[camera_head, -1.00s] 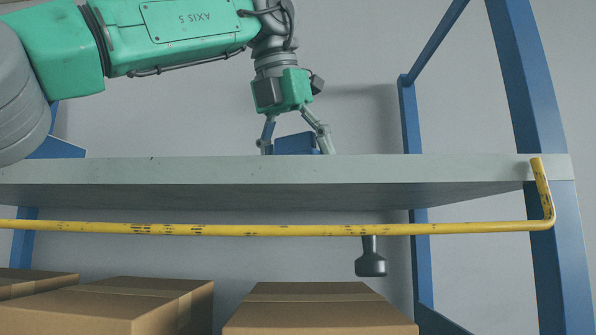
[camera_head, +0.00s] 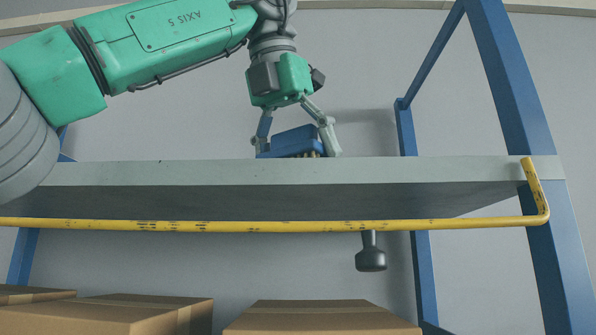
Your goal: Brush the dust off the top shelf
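The top shelf (camera_head: 400,170) is a grey slab seen from slightly below, so most of its upper surface and any dust on it are hidden. My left gripper (camera_head: 297,135) comes in from the upper left and points down just above the shelf. Its fingers are closed around a blue brush (camera_head: 294,140), one finger on each side. The brush is tilted, its left end lower, with tan bristles showing under its right part, close to the shelf top. My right gripper is not in view.
A yellow rail (camera_head: 280,226) runs along the front below the shelf edge and bends up at the right. Blue posts (camera_head: 505,80) frame the rack. Cardboard boxes (camera_head: 320,317) sit below. A dark knob-shaped fixture (camera_head: 370,255) hangs under the shelf.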

